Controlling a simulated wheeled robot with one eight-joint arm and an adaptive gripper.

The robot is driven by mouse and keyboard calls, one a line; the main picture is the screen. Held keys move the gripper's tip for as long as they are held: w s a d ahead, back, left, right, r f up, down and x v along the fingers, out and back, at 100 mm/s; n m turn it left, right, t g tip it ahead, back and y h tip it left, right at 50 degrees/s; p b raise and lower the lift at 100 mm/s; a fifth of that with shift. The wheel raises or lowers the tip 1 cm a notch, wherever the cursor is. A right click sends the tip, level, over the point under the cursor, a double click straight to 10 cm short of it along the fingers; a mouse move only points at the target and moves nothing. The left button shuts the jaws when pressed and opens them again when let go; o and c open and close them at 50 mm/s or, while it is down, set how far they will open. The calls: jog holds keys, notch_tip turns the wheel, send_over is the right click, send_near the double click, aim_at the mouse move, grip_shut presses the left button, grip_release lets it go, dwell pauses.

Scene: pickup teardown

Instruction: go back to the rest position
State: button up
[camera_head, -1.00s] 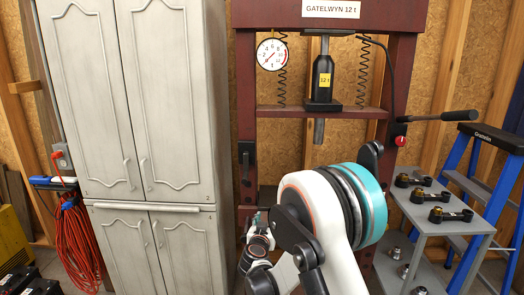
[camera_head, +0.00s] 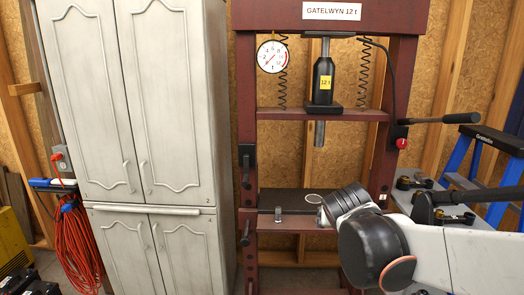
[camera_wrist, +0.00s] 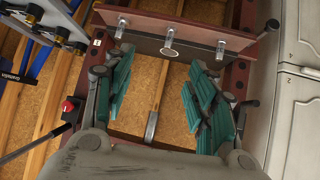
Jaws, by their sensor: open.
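My gripper (camera_wrist: 160,92) shows in the wrist view with its two teal-padded fingers spread wide apart. Nothing is held between them. Through the gap I see the wood-panel wall and parts of the red press. In the head view my arm fills the lower right, and the gripper itself cannot be made out there.
The red press (camera_head: 245,120) stands at the centre, with a ring and a small metal piece on its bed. A grey cabinet (camera_head: 165,110) stands left. A grey shelf cart with dark parts and a blue ladder (camera_head: 459,155) are at right, partly behind my arm.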

jog(key=s+f+n+g+y, duration=0.1)
jog(key=s+f, duration=0.1)
jog(key=s, duration=1)
jog(key=s+f+n+g+y, duration=0.1)
jog(key=s+f, duration=0.1)
jog(key=s, duration=1.1)
jog(key=shift+d+g+y, duration=0.25)
jog(key=shift+g+y, duration=0.05)
